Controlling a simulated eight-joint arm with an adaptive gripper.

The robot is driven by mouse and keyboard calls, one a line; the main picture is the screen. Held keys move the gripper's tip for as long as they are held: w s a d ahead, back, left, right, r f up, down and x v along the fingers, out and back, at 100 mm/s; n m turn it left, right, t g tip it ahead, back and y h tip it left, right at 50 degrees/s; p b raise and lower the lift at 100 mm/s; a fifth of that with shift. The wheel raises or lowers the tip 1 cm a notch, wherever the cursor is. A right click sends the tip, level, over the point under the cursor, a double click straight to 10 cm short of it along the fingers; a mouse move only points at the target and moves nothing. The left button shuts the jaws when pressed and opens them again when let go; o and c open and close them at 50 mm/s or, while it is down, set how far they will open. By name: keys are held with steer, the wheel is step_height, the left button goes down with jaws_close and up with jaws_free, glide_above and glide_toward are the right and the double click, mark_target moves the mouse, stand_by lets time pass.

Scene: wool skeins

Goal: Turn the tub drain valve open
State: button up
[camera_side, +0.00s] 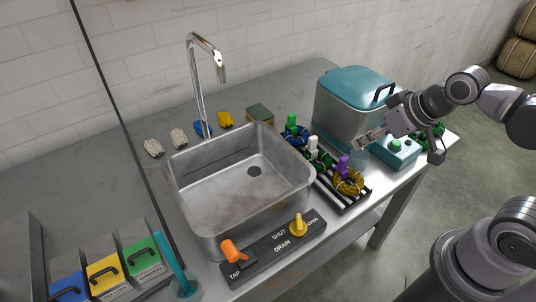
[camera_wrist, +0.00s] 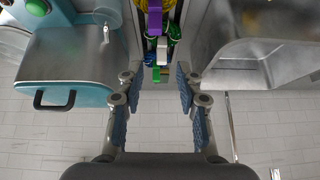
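The drain valve is a yellow knob (camera_side: 298,225) on a dark panel (camera_side: 270,252) along the sink's front edge. The panel is lettered SHUT, DRAIN and OPEN around it; the knob stands upright, and I cannot tell which word it points to. The steel sink (camera_side: 180,207) is behind the panel, with a dark drain hole in its floor and no visible water. My gripper (camera_side: 368,139) is well to the right of and behind the knob, near the teal-lidded steel box. In the wrist view my gripper (camera_wrist: 156,76) has its fingers wide apart with nothing held. I do not see the knob there.
An orange tap handle (camera_side: 232,250) is left of the knob. A rack (camera_side: 354,205) of wool skeins with coloured tags stands right of the sink. The teal-lidded box (camera_side: 340,112) and a teal unit with a green button (camera_side: 396,146) are near my gripper. A faucet (camera_side: 199,85) rises behind.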

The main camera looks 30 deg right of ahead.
steer(key=shift+s+d, duration=0.1)
steer(key=shift+d, duration=0.5)
steer(key=n+g, duration=0.7)
steer(key=n, duration=2.2)
glide_toward(299, 220)
steer(key=shift+n, duration=0.3)
steer(key=shift+s+a+f, duration=0.1)
steer(key=shift+f, duration=2.15)
steer(key=shift+s+f, duration=0.1)
steer(key=shift+f, duration=2.15)
steer(key=shift+c, duration=0.3)
jaws_close()
